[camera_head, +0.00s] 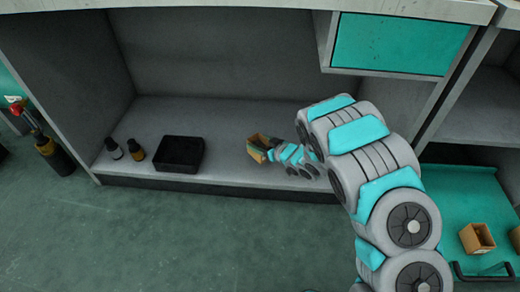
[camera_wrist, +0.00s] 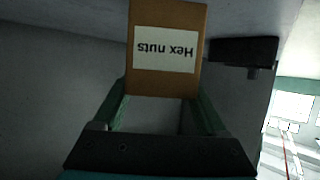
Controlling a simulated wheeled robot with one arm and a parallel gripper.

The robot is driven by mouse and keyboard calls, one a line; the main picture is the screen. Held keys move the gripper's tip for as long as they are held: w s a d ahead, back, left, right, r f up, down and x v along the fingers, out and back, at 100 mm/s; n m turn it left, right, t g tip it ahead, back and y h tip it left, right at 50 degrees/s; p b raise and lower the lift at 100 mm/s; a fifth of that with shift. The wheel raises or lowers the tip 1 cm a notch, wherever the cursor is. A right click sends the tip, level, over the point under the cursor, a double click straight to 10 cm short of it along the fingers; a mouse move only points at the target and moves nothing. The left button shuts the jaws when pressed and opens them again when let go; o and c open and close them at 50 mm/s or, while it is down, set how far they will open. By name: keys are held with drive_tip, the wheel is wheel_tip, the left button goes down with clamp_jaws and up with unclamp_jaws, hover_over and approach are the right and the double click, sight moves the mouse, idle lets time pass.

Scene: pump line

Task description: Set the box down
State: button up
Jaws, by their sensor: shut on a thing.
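A small brown cardboard box (camera_head: 258,147) is at the end of my arm in the head view, over the low shelf (camera_head: 225,178) of the open cabinet. In the wrist view the box (camera_wrist: 167,83) shows a white label reading "Hex nuts", upside down. My gripper (camera_wrist: 165,100) is shut on the box, with a green finger on each side of its near end. Whether the box touches the shelf cannot be told.
A black tray (camera_head: 179,154) stands on the shelf left of the box, with two small bottles (camera_head: 125,150) further left. A teal drawer (camera_head: 400,44) hangs above right. Another open box (camera_head: 477,238) sits on a teal surface (camera_head: 455,205) at right.

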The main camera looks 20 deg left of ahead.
wheel_tip(320, 180, down, 3)
drive_tip(key=shift+s+f+b, duration=0.1)
drive_tip(key=shift+f+b, duration=0.1)
drive_tip(key=shift+b, duration=0.1)
drive_tip(key=shift+r, duration=0.1)
drive_tip(key=o, duration=1.5)
drive_tip(key=shift+o, duration=0.2)
drive_tip(key=shift+d+r, duration=0.1)
drive_tip(key=shift+d, duration=0.1)
drive_tip(key=p+v, duration=0.1)
drive_tip(key=v, duration=1)
drive_tip(key=shift+s+d+r, duration=0.15)
drive_tip(key=shift+s+d, duration=0.05)
